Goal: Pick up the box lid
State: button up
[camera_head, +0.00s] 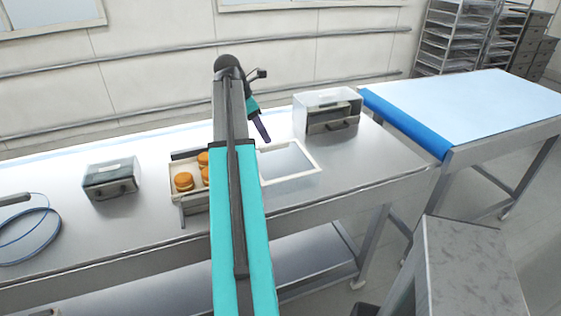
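A flat panel with a pale frame and a clear or grey middle (286,162) lies on the steel table, just right of my arm; it looks like the box lid. My arm hides its left edge. An open box (184,205) with several orange-brown rounds (184,181) stands left of my arm, which covers its right side. My gripper (266,139) points down above the far left corner of the panel. Only one dark finger shows clearly, so its opening cannot be told. I see nothing held in it.
A clear-topped metal case (328,112) stands behind and right of the panel. A smaller case (111,179) and a blue cable coil (28,238) are on the left. A blue-covered table (470,105) stands at right. The steel table's front right is clear.

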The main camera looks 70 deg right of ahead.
aim_at(270, 144)
jog(key=shift+p+x, duration=0.75)
jog(key=shift+x, duration=0.5)
jog(key=shift+p+x, duration=0.3)
jog(key=shift+x, duration=1)
jog(key=shift+d, duration=0.15)
jog(key=shift+c, duration=0.3)
grip_shut()
